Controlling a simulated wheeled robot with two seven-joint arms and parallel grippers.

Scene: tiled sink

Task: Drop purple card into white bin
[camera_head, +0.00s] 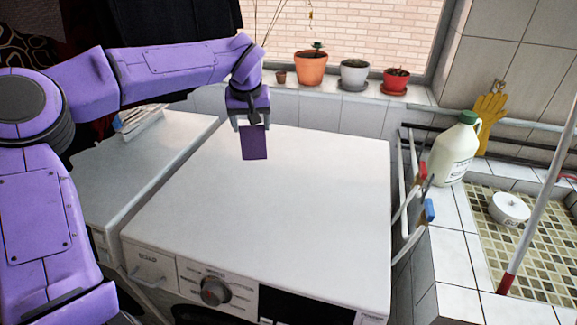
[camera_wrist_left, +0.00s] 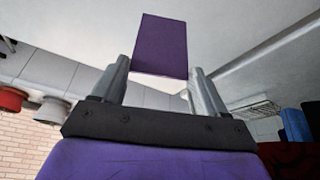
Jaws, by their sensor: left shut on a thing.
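The purple card (camera_head: 255,143) is a flat, thin rectangle hanging upright below my left gripper (camera_head: 252,120), above the back part of the white washing machine top. My left gripper is shut on the card's upper edge. In the left wrist view the card (camera_wrist_left: 160,45) stands out between the tips of the two grey fingers (camera_wrist_left: 157,82). Its lower edge looks clear of the machine top, but the gap is hard to judge. No clear white bin shows in either view. My right gripper is not in view.
The washing machine top (camera_head: 300,200) is bare. A second white machine (camera_head: 150,160) with a wire rack (camera_head: 138,121) stands left. Flower pots (camera_head: 311,68) line the back ledge. On the right are a jug (camera_head: 455,150), a clothes rack (camera_head: 408,200) and a white round container (camera_head: 509,208) in the sink.

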